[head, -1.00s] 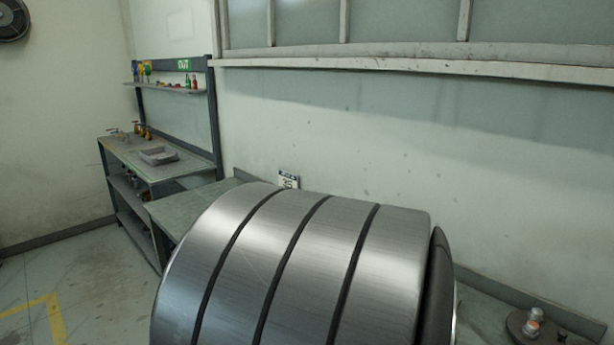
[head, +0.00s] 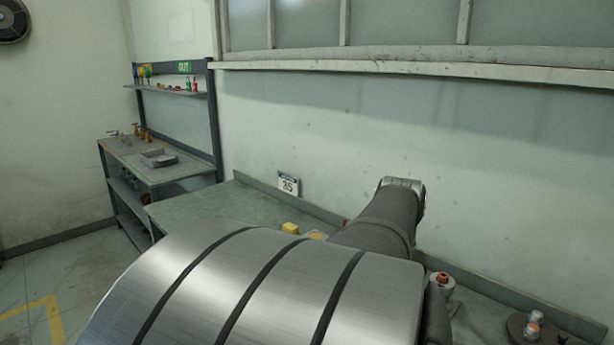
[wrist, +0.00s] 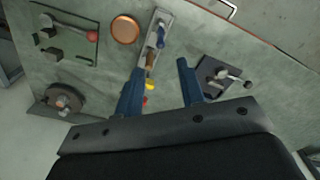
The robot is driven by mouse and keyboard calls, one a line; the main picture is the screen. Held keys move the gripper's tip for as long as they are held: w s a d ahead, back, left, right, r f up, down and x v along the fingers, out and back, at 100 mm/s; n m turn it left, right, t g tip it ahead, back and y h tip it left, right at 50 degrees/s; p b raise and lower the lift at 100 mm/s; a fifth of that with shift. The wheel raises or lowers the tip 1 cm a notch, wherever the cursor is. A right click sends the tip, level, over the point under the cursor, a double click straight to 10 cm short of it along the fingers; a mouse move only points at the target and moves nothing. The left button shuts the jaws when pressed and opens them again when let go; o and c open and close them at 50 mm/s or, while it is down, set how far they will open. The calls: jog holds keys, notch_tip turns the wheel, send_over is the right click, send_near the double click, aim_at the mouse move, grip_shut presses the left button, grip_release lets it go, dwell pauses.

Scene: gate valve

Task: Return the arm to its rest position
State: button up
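My gripper (wrist: 161,67) shows in the wrist view with its two blue fingers apart and nothing held between them. It hangs over the workbench (wrist: 210,35), pointing down at its top. Beyond the fingertips lies a narrow grey plate (wrist: 155,32) with a blue handle and a brown part. A yellow piece (wrist: 150,86) shows between the fingers, below them on the bench. In the head view my arm links cover the middle of the bench, and the gripper is hidden.
The wrist view shows a red-knobbed lever (wrist: 91,36), a copper disc (wrist: 126,29), a round base (wrist: 63,101) and a dark plate with a lever (wrist: 222,76). The head view shows a 35 sign (head: 288,184) at the wall and a shelved side bench (head: 160,170).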

notch_tip(320, 180, down, 12)
notch_tip(320, 180, up, 4)
jog(key=s+d+r, duration=0.7)
jog(key=s, duration=0.2)
jog(key=w+a+r+n, duration=0.1)
jog(key=w+a, duration=0.2)
jog(key=w, duration=0.5)
jog(key=w+a, duration=0.4)
jog(key=w, duration=0.5)
jog(key=w+a+f, duration=0.1)
jog(key=w+a, duration=1.1)
jog(key=a, duration=0.2)
jog(key=shift+w+a+n, duration=0.15)
jog(key=shift+a+n, duration=0.1)
jog(key=shift+n, duration=0.15)
jog(key=shift+o, duration=0.2)
jog(key=shift+f, duration=0.1)
